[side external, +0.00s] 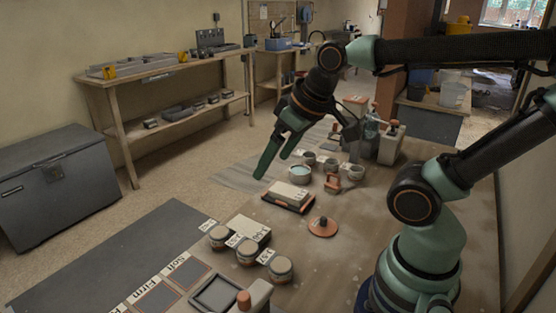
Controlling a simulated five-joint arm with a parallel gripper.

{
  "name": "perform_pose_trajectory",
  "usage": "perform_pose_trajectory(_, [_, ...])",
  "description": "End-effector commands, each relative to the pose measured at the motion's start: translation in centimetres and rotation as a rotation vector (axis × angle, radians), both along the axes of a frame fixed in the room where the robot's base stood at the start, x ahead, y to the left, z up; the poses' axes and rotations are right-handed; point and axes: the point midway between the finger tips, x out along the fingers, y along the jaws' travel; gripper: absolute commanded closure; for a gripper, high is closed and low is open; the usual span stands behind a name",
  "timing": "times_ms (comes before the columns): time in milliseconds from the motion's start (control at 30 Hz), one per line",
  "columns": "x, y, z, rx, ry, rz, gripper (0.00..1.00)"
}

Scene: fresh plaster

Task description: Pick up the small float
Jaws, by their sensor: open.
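My gripper (273,166) is open and empty, pointing down above the far part of the workbench (365,205). Below it and to the right lies a flat rectangular piece with an orange edge and a pale block on top (290,195). A round orange disc with a small dark knob (322,228) lies nearer, flat on the bench. A small orange piece with a handle (332,184) stands farther back. I cannot tell for certain which of these is the small float. My gripper appears apart from all of them.
Several lidded jars (247,252) with label cards stand on the near left. A grey tray (215,294) and labelled dark pads (157,299) lie in front. Small bowls (300,173) and a pale dispenser (391,147) stand at the back. The bench right of the disc is clear.

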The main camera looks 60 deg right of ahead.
Motion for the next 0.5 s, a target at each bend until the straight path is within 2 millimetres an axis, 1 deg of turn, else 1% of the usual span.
perform_pose_trajectory(167, [0.1,-0.2,0.0,-0.007,0.003,0.007,0.05])
perform_pose_trajectory(267, [0.7,-1.1,0.1,-0.041,0.023,0.044,0.05])
perform_pose_trajectory(367, [1.7,-3.1,0.1,-0.111,0.066,0.127,0.05])
perform_pose_trajectory(467, [3.1,-6.1,0.0,-0.192,0.128,0.249,0.05])
perform_pose_trajectory(500, [3.6,-7.4,-0.2,-0.221,0.153,0.303,0.05])
